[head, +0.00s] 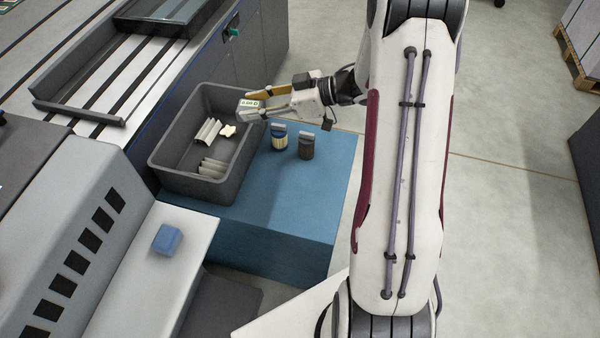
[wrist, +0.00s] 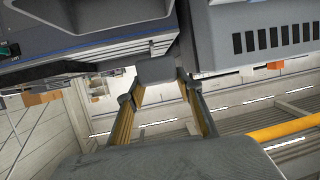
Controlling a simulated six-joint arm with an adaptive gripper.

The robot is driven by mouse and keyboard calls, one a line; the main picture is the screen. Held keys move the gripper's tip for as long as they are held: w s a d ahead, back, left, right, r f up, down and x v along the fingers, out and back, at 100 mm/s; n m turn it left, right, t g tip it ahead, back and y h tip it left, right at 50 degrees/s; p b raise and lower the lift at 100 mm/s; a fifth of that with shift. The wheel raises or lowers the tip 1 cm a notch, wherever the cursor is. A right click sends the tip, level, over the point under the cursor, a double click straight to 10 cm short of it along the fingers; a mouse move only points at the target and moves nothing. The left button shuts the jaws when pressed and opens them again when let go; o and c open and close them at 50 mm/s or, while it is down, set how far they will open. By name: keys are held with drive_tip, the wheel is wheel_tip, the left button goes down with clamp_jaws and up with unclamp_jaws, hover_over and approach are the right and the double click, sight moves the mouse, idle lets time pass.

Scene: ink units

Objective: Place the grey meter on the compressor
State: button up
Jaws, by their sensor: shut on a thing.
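The grey meter (head: 248,104), a small box with a pale display, is held between the fingertips of my gripper (head: 262,103). The gripper is above the right rim of the dark bin. In the wrist view the meter (wrist: 157,70) shows as a plain grey block between the tips of my gripper (wrist: 158,88), its display turned away. No thing is clearly marked as the compressor; I cannot tell whether it is the large blue block (head: 310,190) under the bin or another unit.
The dark bin (head: 165,172) holds several pale ribbed pieces and a small cream part. Two small capped jars, one yellowish (head: 279,141) and one dark (head: 306,150), stand right of it on the blue block. A blue cube (head: 167,238) sits on a white ledge. Grey machines stand left.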

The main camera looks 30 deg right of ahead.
drive_tip(key=s+d+m+t+h, duration=0.1)
drive_tip(key=d+m, duration=0.1)
drive_tip(key=d, duration=0.9)
hover_over(300, 178)
wheel_tip(300, 178, down, 23)
drive_tip(key=shift+f, duration=0.2)
drive_tip(key=shift+f, duration=2.75)
drive_tip(key=shift+f, duration=0.1)
drive_tip(key=shift+f, duration=2)
drive_tip(key=shift+f, duration=0.15)
